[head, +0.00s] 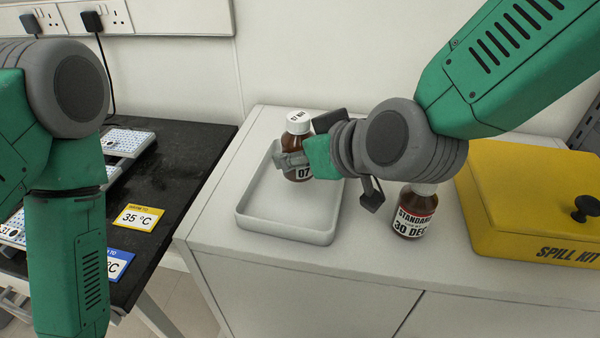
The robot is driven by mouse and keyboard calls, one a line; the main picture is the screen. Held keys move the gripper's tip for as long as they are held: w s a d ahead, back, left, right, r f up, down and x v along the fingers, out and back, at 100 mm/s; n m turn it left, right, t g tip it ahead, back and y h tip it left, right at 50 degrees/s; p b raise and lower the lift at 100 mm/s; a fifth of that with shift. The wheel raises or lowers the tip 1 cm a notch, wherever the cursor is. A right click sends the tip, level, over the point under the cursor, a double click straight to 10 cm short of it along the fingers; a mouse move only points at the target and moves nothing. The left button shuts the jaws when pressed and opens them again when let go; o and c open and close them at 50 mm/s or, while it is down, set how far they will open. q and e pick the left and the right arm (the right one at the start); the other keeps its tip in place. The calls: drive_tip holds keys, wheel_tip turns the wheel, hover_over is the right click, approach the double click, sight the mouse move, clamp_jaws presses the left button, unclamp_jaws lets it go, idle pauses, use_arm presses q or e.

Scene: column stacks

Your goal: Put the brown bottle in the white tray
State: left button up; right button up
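A brown bottle (303,174) with a white cap and a label reading 07 is upright at the back of the white tray (285,236), within its outline. My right gripper (291,160) reaches in from the right, its grey fingers closed across the bottle's body. I cannot tell whether the bottle's base touches the tray floor. A second brown bottle (412,214), labelled STANDARD and 30 DEC, stands on the counter right of the tray, its top partly behind my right arm. My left arm hangs down at the left; its gripper is out of view.
A yellow spill kit box (525,200) with a black knob stands at the right of the white counter (300,265). A dark bench at the left holds white racks (128,142) and a yellow 35 °C card (138,216). Wall sockets (45,20) with plugs are behind.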

sight(307, 171)
drive_tip(key=f, duration=0.2)
drive_tip(key=f+b, duration=0.1)
drive_tip(key=shift+s+a+f, duration=0.1)
drive_tip(key=shift+a+f, duration=0.1)
drive_tip(key=shift+a, duration=0.1)
drive_tip(key=shift+f, duration=0.15)
drive_tip(key=shift+d, duration=0.1)
drive_tip(key=o, duration=1.3)
drive_tip(key=shift+d, duration=0.1)
drive_tip(key=shift+c, duration=0.2)
